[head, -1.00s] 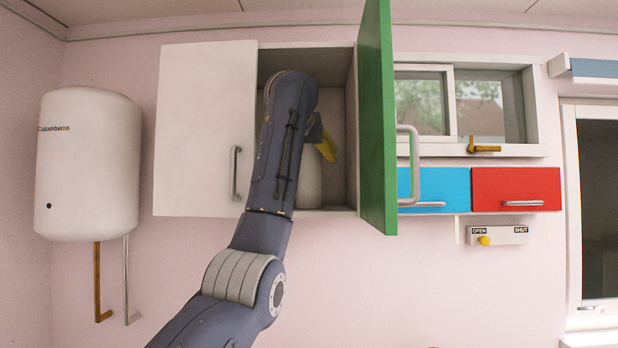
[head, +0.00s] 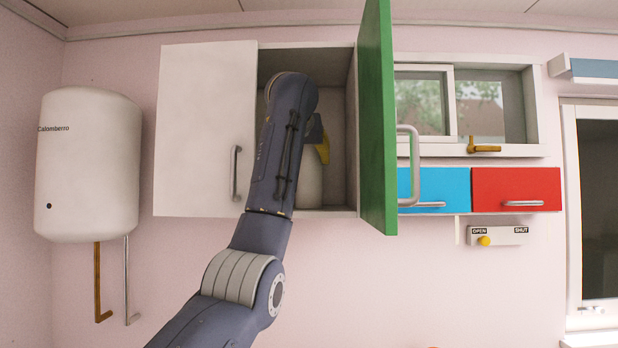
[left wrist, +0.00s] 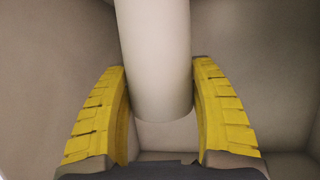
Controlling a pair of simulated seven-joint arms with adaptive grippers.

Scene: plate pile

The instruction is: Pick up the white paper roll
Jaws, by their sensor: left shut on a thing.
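The white paper roll (head: 309,186) stands upright inside the open wall cabinet, partly hidden behind my left arm in the head view. In the left wrist view the roll (left wrist: 155,45) is a plain pale cylinder between the two yellow fingers. My left gripper (left wrist: 161,78) is shut on it, with one finger on each side. In the head view only a yellow finger of my left gripper (head: 322,150) shows, beside the upper part of the roll. My right gripper is not in view.
The cabinet's green door (head: 376,120) stands open to the right of my arm. A white closed door (head: 200,130) is on the left. The cabinet's side wall (head: 351,140) is close to the gripper. A white water heater (head: 88,165) hangs at far left.

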